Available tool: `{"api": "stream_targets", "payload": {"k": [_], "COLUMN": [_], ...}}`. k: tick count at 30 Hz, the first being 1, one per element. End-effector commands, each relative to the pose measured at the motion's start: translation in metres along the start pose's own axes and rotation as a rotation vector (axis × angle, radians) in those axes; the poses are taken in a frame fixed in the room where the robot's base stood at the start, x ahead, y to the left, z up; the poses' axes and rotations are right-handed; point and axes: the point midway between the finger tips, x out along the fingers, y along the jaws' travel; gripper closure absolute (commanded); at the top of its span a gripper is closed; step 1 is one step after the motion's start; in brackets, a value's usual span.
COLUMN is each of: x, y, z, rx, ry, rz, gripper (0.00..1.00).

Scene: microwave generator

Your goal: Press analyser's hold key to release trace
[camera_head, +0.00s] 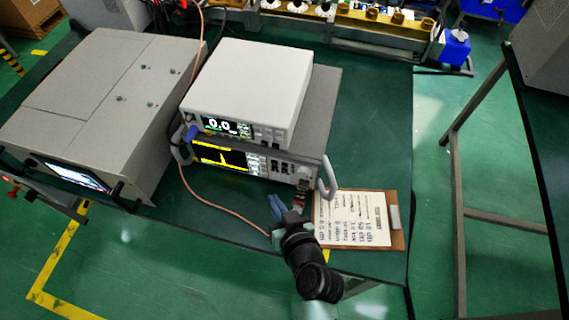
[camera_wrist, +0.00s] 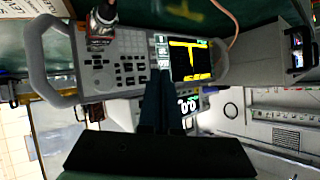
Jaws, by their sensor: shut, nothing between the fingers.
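The analyser (camera_head: 256,176) is the lower unit of the stack on the bench, with grey handles at both ends. Its dark screen (camera_head: 219,156) shows a yellow trace with one tall peak. In the wrist view the analyser (camera_wrist: 112,44) appears upside down, with its screen (camera_wrist: 190,60) right of the keypad (camera_wrist: 130,68). My gripper (camera_head: 272,199) is in front of and below the panel. In the wrist view its shut, empty fingers (camera_wrist: 160,76) overlap the key column beside the screen. I cannot tell contact, and the hold key's label is unreadable.
A white meter (camera_head: 245,90) reading 0.0 sits on the analyser. A large grey unit (camera_head: 100,105) stands left. A clipboard (camera_head: 398,243) lies right of my gripper. An orange cable (camera_head: 215,208) loops below the panel, and a connector (camera_wrist: 100,24) protrudes from it.

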Motion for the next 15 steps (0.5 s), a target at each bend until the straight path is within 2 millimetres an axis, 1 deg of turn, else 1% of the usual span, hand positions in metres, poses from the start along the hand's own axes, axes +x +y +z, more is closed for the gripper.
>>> {"api": "stream_targets", "payload": {"k": [3, 9, 15], "x": [0.014, 0.033, 0.042], "y": [0.010, 0.024, 0.031], "z": [-0.010, -0.021, -0.029], "rx": [0.001, 0.000, -0.001], "ry": [0.003, 0.003, 0.001], "rz": [0.000, 0.001, 0.001], "gripper": [1.00, 1.00, 1.00]}}
